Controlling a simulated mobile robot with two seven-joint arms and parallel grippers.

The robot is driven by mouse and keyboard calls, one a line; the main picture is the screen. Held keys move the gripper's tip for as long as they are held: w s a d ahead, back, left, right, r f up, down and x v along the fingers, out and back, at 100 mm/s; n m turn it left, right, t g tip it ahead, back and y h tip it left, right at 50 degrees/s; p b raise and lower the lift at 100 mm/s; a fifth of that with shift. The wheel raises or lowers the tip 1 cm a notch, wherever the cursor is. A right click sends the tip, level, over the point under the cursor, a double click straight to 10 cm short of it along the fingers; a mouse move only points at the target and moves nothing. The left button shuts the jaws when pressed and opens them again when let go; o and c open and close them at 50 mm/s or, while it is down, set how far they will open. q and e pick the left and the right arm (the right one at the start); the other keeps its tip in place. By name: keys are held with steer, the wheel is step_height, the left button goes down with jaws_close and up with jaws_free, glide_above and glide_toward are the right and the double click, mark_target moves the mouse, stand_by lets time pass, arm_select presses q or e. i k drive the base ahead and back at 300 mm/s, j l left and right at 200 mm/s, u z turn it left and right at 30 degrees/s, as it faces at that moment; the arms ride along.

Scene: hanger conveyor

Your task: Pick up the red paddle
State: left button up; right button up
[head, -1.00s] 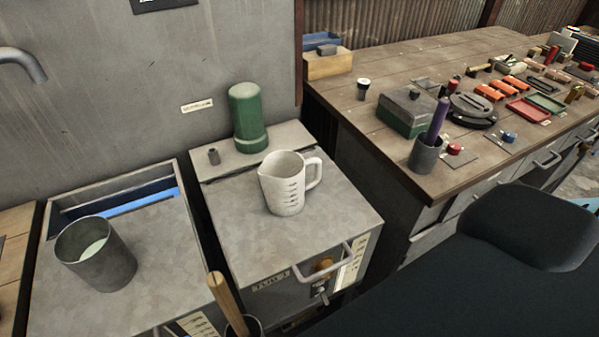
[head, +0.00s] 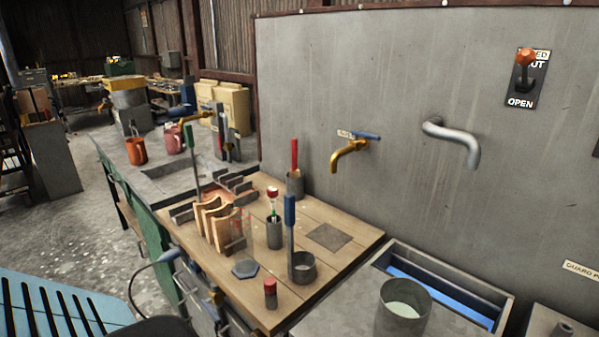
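A red paddle (head: 294,153) stands upright in a small grey cup (head: 295,185) at the back of the wooden worktop, near the grey wall. Only its red upper part shows; its lower end is hidden in the cup. A blue-handled paddle (head: 290,212) stands in another grey cup (head: 302,268) closer to the front. Neither of my grippers is in view.
The wooden worktop (head: 345,238) also holds wooden racks (head: 216,228), a red-topped item (head: 272,193) in a cup and a small red-capped cylinder (head: 270,292). A brass tap (head: 345,152) projects from the wall. A metal beaker (head: 402,308) stands at right.

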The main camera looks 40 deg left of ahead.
mark_target(295, 172)
steer(key=k+j+z, duration=0.1)
steer(key=j, duration=0.4)
steer(key=k+j+z, duration=0.15)
steer(key=j, duration=0.4)
steer(key=k+j+z, duration=0.1)
steer(key=k+j, duration=0.2)
steer(key=j, duration=0.15)
steer(key=k+j+z, duration=0.1)
steer(key=k+j, duration=0.15)
steer(key=j, duration=0.25)
steer(key=k+j+z, duration=0.1)
steer(key=k+j, duration=0.15)
steer(key=j, duration=0.2)
steer(key=k+j+z, duration=0.15)
steer(key=j, duration=0.25)
steer(key=k, duration=0.1)
